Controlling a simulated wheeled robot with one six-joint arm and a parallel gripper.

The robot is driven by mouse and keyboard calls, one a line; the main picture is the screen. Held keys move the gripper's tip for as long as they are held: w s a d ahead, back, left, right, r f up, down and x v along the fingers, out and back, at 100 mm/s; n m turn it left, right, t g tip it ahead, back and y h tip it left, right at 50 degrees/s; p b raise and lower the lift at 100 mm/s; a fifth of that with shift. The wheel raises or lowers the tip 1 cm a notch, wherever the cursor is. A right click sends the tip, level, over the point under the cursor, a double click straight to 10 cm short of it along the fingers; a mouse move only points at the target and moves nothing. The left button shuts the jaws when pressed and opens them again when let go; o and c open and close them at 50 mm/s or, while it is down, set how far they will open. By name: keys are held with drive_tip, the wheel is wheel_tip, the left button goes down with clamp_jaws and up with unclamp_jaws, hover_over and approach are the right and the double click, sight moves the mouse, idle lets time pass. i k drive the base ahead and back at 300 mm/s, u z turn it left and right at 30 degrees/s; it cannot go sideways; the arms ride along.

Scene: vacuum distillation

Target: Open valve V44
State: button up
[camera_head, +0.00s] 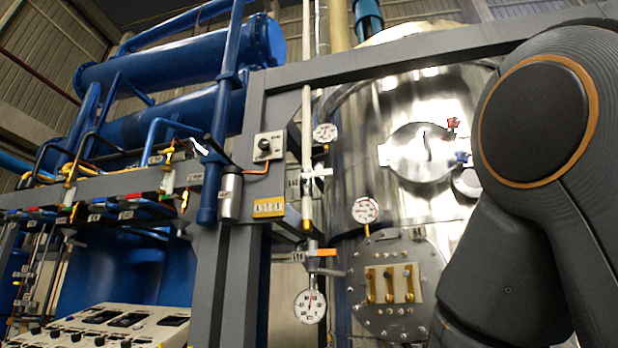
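I cannot read any tag as V44, so I cannot tell which valve it is. A valve with an orange lever (326,252) sits on the pale vertical pipe in the middle, with a small unreadable tag beside it. A red-handled valve (452,124) and a blue-handled fitting (461,157) are on the steel vessel's front. Several small valves with coloured handles (75,206) line the frame at the left. My arm fills the right side and hides part of the vessel. My gripper is outside the picture.
The large steel vessel (395,100) stands behind a grey frame (240,270). Pressure gauges (310,306) hang by the pipe. A control panel (110,325) is at lower left, below blue tanks (185,60). The floor is not visible.

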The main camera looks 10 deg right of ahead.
sight(323, 173)
drive_tip(key=k, duration=1.3)
drive_tip(key=z, duration=0.45)
drive_tip(key=i, duration=1.6)
drive_tip(key=u, duration=0.7)
